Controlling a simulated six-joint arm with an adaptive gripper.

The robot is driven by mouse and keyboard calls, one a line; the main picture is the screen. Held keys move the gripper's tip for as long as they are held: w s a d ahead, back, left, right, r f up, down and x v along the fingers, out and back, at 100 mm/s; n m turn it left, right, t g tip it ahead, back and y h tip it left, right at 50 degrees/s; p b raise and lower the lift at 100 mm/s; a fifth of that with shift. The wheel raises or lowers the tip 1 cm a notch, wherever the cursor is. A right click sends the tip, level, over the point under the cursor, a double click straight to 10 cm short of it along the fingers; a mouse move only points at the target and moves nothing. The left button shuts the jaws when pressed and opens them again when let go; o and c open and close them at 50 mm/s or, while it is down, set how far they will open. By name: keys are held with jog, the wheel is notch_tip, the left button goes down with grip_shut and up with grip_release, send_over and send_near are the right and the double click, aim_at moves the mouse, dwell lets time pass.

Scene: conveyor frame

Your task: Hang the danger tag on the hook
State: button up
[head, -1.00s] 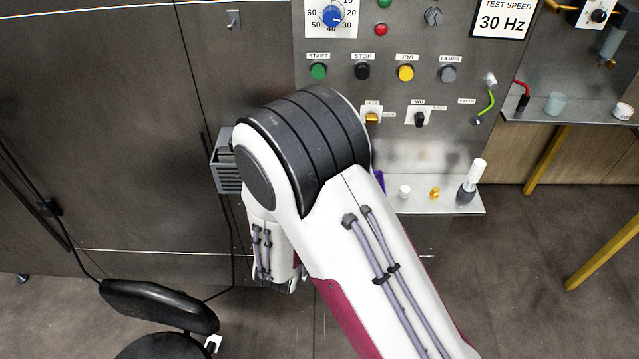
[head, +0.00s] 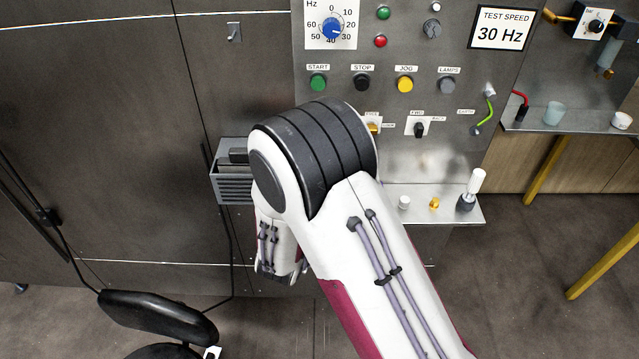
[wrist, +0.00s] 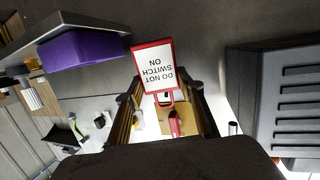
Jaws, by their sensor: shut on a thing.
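The danger tag (wrist: 154,67) is a white plate with a red border; its text "DO NOT SWITCH ON" appears upside down in the wrist view. My gripper (wrist: 164,94) is shut on the tag near its loop end, and the plate sticks out beyond the fingertips. In the head view my arm hides the gripper and the tag. A small metal hook (head: 234,32) is fixed to the dark cabinet front, up and left of my arm. I cannot make out the hook in the wrist view.
A grey slotted box (head: 233,187) is on the cabinet beside my arm and fills the right of the wrist view (wrist: 290,100). A purple bin (wrist: 84,51) is at upper left there. The control panel (head: 390,150) stands right of the hook. A black chair (head: 158,318) is below left.

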jog(key=shift+w, duration=1)
jog(key=shift+w+f, duration=0.45)
jog(key=shift+w, duration=0.15)
jog(key=shift+w, duration=0.1)
jog(key=shift+f, duration=0.1)
jog(key=o, duration=1.1)
jog(key=shift+c, duration=0.2)
jog(key=v, duration=1.2)
